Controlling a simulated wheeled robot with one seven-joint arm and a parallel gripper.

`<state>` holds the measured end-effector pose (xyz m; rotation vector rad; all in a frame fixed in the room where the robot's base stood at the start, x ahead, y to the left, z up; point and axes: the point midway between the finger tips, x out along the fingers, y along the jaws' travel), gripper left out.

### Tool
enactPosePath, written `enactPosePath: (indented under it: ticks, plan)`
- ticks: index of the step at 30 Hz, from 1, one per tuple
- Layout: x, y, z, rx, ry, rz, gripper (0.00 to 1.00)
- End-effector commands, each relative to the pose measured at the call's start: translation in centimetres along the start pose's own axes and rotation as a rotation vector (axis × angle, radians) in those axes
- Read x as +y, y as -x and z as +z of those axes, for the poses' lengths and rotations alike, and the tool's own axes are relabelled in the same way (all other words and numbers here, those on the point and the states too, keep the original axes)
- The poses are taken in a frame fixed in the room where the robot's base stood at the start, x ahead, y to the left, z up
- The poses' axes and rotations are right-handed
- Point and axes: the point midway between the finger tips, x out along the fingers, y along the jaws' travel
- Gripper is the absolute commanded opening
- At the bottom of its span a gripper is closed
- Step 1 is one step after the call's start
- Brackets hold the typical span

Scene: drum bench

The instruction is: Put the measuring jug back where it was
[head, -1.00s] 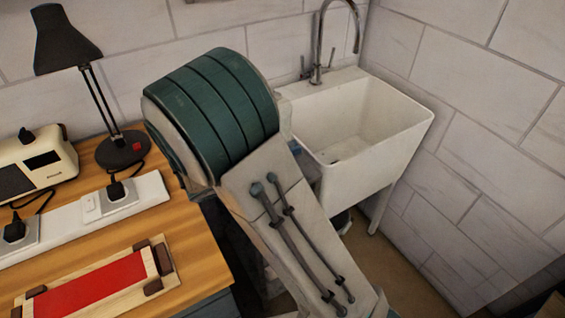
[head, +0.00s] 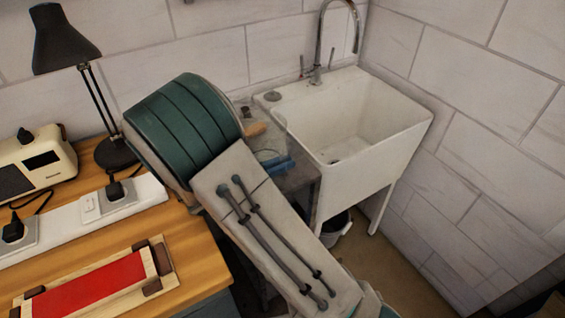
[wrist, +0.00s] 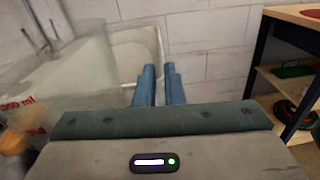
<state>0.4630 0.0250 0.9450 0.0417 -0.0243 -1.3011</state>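The measuring jug (wrist: 75,75) is clear, with red markings. It fills the left of the wrist view, close to the camera and cut off by the edge. My gripper (wrist: 159,72) shows there as two blue fingers, to the right of the jug's visible wall. A narrow gap shows between the fingers, with nothing seen in it. The jug's handle cannot be made out. In the head view my arm covers the gripper, and I cannot pick out the jug with certainty.
A white sink (head: 385,145) with a tall tap (head: 320,45) stands against the wall. A grey bench (head: 303,178) beside it carries a blue item (head: 278,165). A wooden worktop (head: 190,235) holds a lamp (head: 62,40) and a red-topped board (head: 95,285). A shelf unit (wrist: 285,75) stands right.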

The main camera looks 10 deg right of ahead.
Motion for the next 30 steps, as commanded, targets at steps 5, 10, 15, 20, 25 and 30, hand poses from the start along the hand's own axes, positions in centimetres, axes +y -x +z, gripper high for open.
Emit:
enactPosePath:
  ticks: [5,10,15,20,25,30]
  plan:
    - [0.0,0.0,0.0,0.001,0.0,0.0,0.3]
    - [0.0,0.0,0.0,0.001,0.0,0.0,0.3]
    - [0.1,0.8,0.3,0.002,0.0,0.002,0.3]
    - [0.1,3.9,0.2,0.002,-0.002,0.005,0.3]
    - [0.1,7.7,0.2,0.002,0.0,0.004,0.3]
    - [0.1,10.5,0.3,0.002,-0.001,0.002,0.3]
